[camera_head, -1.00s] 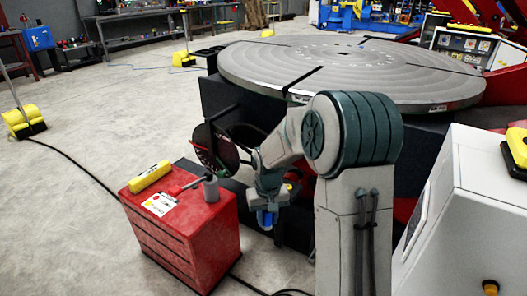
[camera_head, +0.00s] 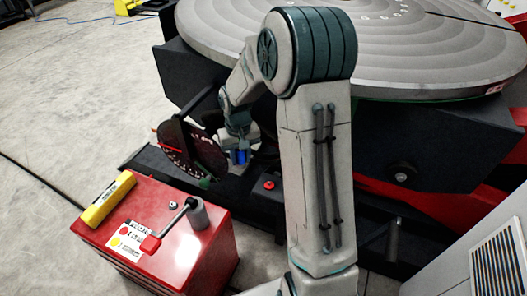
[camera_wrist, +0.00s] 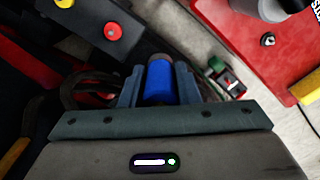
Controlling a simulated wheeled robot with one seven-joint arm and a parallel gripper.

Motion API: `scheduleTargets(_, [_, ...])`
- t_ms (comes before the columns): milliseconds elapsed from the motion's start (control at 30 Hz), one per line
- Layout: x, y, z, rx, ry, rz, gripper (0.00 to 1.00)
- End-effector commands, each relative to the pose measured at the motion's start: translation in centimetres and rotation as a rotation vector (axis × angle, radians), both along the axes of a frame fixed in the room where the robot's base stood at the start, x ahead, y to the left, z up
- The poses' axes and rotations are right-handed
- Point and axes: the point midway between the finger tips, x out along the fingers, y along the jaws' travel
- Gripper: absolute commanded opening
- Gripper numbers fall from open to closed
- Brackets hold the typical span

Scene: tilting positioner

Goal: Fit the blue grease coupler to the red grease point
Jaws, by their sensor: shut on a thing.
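My gripper (camera_wrist: 160,88) is shut on the blue grease coupler (camera_wrist: 159,80), a short blue cylinder with a brownish end, held between the two jaws. In the head view the coupler (camera_head: 240,157) shows as a small blue patch under my wrist. The red grease point (camera_wrist: 112,31) is a round red knob on a dark beam, ahead and to the left of the coupler in the wrist view and apart from it. In the head view the red grease point (camera_head: 269,185) lies below and to the right of the coupler. A yellow point (camera_wrist: 64,3) shows partly at the top edge.
A red cabinet (camera_head: 185,255) carries a yellow block (camera_head: 108,198), a marked card (camera_head: 128,238) and a grey cylinder with a red-ended lever (camera_head: 197,213). A dark dial disc (camera_head: 195,155) stands left of my wrist. The big round table (camera_head: 400,55) overhangs behind. Dark hoses (camera_wrist: 85,88) loop beside the jaws.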

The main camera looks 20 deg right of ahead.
Motion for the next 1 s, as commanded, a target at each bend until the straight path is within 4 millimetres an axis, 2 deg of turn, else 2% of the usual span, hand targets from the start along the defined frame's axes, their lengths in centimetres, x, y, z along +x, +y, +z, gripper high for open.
scheduleTargets(33, [-0.4,-1.5,-0.8,0.003,0.008,-0.042,0.02])
scheduleTargets(200, [-1.7,-6.2,-3.6,0.002,0.007,-0.181,0.02])
scheduleTargets(333, [-2.5,-8.4,-4.8,-0.005,0.003,-0.242,0.02])
scheduleTargets(433, [-2.6,-8.9,-5.3,-0.008,-0.001,-0.257,0.02])
scheduleTargets(1000, [-2.6,-8.8,-9.3,-0.007,0.0,-0.254,0.02])
